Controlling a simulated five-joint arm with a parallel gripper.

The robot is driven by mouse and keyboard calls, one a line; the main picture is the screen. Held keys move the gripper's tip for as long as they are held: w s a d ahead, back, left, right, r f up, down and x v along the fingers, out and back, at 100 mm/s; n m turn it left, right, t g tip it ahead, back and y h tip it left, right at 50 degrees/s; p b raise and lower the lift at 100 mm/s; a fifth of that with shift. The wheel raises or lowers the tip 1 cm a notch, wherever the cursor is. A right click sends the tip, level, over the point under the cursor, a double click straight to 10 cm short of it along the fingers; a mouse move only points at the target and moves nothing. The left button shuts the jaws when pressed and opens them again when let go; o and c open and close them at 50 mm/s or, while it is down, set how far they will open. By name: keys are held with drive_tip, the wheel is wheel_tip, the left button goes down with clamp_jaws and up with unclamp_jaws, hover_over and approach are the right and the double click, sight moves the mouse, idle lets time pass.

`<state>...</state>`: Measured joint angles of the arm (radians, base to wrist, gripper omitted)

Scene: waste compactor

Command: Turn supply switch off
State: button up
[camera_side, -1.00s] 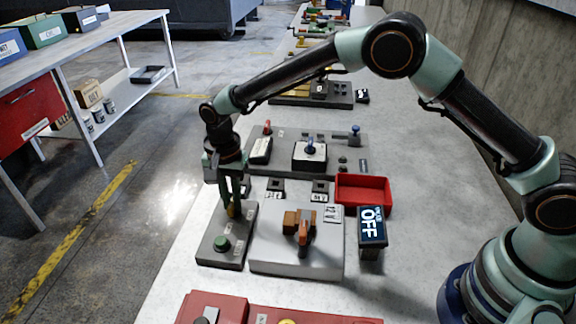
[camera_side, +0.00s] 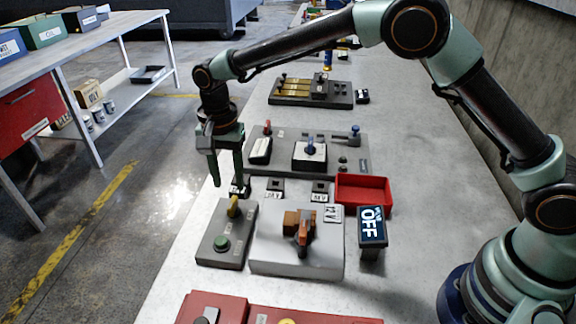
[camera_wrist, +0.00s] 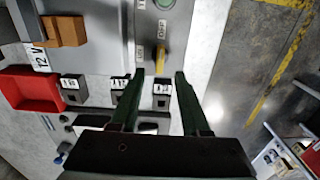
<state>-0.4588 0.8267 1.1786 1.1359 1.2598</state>
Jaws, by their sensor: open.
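A dark grey switch box (camera_side: 206,257) carries a yellow lever (camera_side: 233,207) at its far end and a round green button (camera_side: 222,244) nearer the side camera. My gripper (camera_side: 227,187) is open and empty, pointing down, above and just behind the yellow lever, apart from it. In the wrist view the yellow lever (camera_wrist: 161,60) shows ahead, in line with the gap between my fingertips (camera_wrist: 160,75). Small labels beside the lever are too blurred to read. A small display (camera_side: 371,222) right of the boxes reads OFF.
A light grey box (camera_side: 270,262) labelled 12 V with an orange knob (camera_side: 303,236) stands right of the switch box. A red tray (camera_side: 363,190) and a panel with switches (camera_side: 285,165) lie behind. A red box (camera_side: 240,305) is in front. The table edge is close on the left.

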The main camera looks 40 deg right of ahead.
sight(233, 202)
wheel_tip(233, 202, up, 6)
idle(0.5)
drive_tip(key=s+d+r+n+t, duration=0.1)
drive_tip(key=s+d+r+n, duration=0.15)
drive_tip(key=d+r, duration=0.3)
drive_tip(key=s+d+r+n+t, duration=0.2)
drive_tip(key=s+d+r, duration=0.1)
drive_tip(key=d+r, duration=0.3)
drive_tip(key=s+d+f+n+t, duration=0.2)
drive_tip(key=s+d+n, duration=0.2)
drive_tip(key=s+d, duration=0.8)
drive_tip(key=shift+s+f+n+t, duration=0.3)
drive_tip(key=shift+s+f+n, duration=0.05)
drive_tip(key=shift+s, duration=0.4)
